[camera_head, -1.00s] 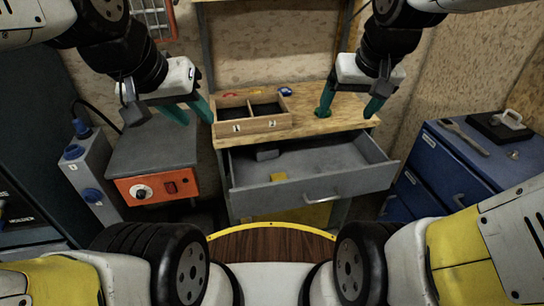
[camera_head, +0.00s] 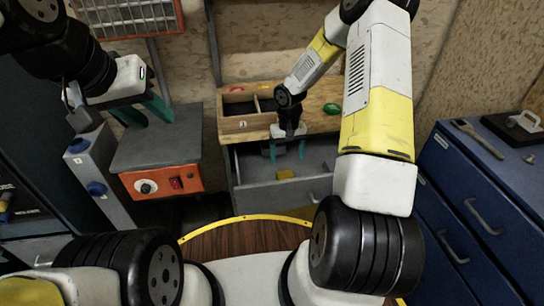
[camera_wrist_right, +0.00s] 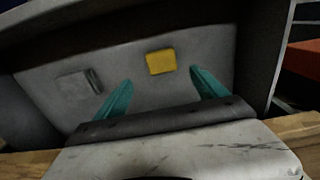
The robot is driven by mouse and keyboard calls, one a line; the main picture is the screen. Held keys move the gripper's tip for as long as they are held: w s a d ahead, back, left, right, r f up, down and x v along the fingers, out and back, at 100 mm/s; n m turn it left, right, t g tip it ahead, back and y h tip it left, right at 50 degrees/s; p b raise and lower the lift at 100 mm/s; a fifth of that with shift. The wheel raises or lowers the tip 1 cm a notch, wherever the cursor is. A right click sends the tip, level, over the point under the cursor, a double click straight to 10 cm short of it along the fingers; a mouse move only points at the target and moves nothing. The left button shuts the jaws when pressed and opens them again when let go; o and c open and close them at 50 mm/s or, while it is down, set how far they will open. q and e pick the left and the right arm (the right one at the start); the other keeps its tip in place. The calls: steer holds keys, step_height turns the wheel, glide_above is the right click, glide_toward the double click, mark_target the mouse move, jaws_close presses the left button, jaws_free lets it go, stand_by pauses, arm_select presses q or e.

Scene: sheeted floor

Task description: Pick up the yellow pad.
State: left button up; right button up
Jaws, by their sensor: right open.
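The yellow pad (camera_head: 285,174) lies on the floor of the open grey drawer (camera_head: 262,194). In the right wrist view the pad (camera_wrist_right: 160,62) sits beyond my open fingers, roughly midway between them, apart from both. My right gripper (camera_head: 288,150) reaches over the back of the drawer, pointing down, open and empty; its teal fingers also show in the right wrist view (camera_wrist_right: 160,92). My left gripper (camera_head: 148,112) hangs at the upper left above the grey cabinet with its teal fingers apart, holding nothing.
A grey block (camera_wrist_right: 78,85) lies in the drawer left of the pad. The orange-fronted unit (camera_head: 160,182) stands left, a blue cabinet (camera_head: 470,190) right.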

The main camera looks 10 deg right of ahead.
mark_target(285, 174)
step_height(285, 174, down, 8)
steer(key=shift+s+a+f, duration=0.1)
steer(key=shift+a+f, duration=0.05)
steer(key=shift+f, duration=0.1)
steer(key=c, duration=1.4)
steer(key=shift+c, duration=0.2)
steer(key=shift+r, duration=0.1)
step_height(285, 174, up, 10)
